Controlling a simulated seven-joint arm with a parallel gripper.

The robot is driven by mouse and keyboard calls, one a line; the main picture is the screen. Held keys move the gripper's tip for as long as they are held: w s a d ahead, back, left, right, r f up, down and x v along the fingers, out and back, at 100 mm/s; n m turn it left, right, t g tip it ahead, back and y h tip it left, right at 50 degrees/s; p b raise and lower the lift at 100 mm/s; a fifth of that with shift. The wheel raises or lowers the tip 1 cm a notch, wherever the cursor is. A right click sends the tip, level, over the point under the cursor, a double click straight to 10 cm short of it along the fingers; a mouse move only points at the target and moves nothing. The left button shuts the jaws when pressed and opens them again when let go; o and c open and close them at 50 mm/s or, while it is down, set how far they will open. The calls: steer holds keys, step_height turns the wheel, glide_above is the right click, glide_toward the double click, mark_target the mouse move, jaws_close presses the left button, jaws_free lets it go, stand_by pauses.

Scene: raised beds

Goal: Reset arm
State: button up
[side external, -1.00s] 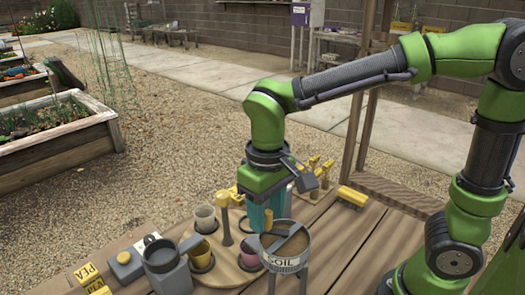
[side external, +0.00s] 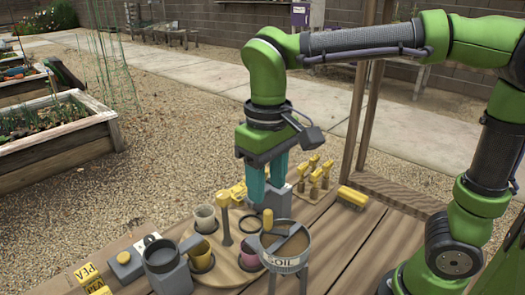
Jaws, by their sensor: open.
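My gripper (side external: 267,198) is a green hand with two teal fingers pointing down. It is open and empty, above the back rim of the soil container. The soil container (side external: 287,262) is a round grey vessel on legs, labelled SOIL, with brown soil and a grey bar across its top. A small yellow piece (side external: 267,219) shows just below my fingers at the container's rim; I cannot tell whether it touches them.
A yellow-topped post (side external: 224,200) stands close left of my fingers. Yellow-handled tools (side external: 318,177) stand behind right. A grey watering vessel (side external: 163,262) stands front left.

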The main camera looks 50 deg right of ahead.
steer(key=shift+w, duration=0.1)
steer(key=shift+w+a+f, duration=0.1)
steer(key=shift+w, duration=0.05)
steer(key=s+d+f+m+t+y, duration=0.1)
steer(key=s+d+m+t, duration=0.1)
steer(key=d, duration=0.4)
steer(key=s+d+f+m+t+y, duration=0.1)
steer(key=s+d+m+t, duration=0.1)
steer(key=d+t, duration=0.3)
steer(key=shift+s+d, duration=0.4)
steer(key=shift+s, duration=0.25)
